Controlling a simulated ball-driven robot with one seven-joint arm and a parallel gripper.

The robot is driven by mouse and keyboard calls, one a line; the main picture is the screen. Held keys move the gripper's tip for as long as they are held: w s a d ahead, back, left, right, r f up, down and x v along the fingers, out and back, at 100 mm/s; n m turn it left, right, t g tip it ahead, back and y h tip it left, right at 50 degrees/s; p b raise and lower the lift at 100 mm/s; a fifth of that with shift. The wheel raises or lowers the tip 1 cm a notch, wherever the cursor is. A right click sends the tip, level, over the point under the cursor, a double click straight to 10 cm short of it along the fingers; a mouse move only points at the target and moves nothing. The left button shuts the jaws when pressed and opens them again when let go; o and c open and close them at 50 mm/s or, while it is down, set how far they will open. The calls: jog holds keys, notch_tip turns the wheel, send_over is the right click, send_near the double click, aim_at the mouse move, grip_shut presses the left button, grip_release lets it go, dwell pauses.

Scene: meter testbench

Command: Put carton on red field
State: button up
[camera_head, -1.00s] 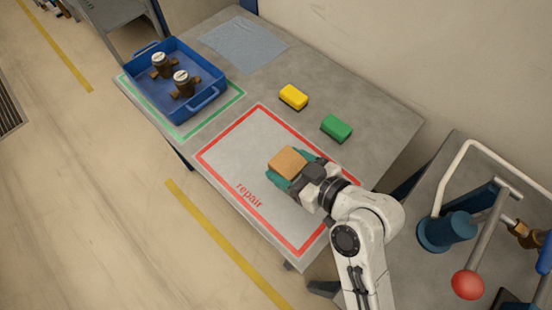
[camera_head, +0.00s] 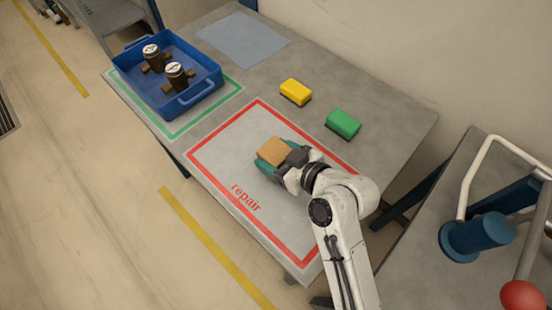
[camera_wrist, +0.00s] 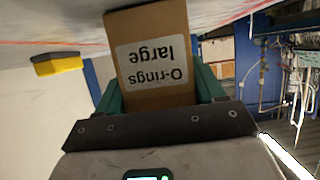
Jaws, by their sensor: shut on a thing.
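The carton (camera_head: 274,150) is a small brown box. In the wrist view the carton (camera_wrist: 152,60) shows a white label reading "O-rings large", upside down. My gripper (camera_head: 270,157) is shut on it, with a green finger on each side; the fingers also show in the wrist view (camera_wrist: 160,95). The red field (camera_head: 228,142) is a red-outlined rectangle marked "repair" on the grey table. The carton is over the inside of this outline in the head view. I cannot tell whether it touches the table.
A yellow sponge (camera_head: 295,91) and a green sponge (camera_head: 343,124) lie behind the red field. A blue crate (camera_head: 199,92) with two brass meters stands in the green outline at the left. A blue-grey cloth (camera_head: 242,40) lies at the back. A second bench stands at the right.

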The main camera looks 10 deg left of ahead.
jog(key=shift+f, duration=0.15)
jog(key=o, duration=1.1)
jog(key=v, duration=1.2)
jog(key=shift+r+b, duration=0.25)
jog(key=shift+b, duration=0.15)
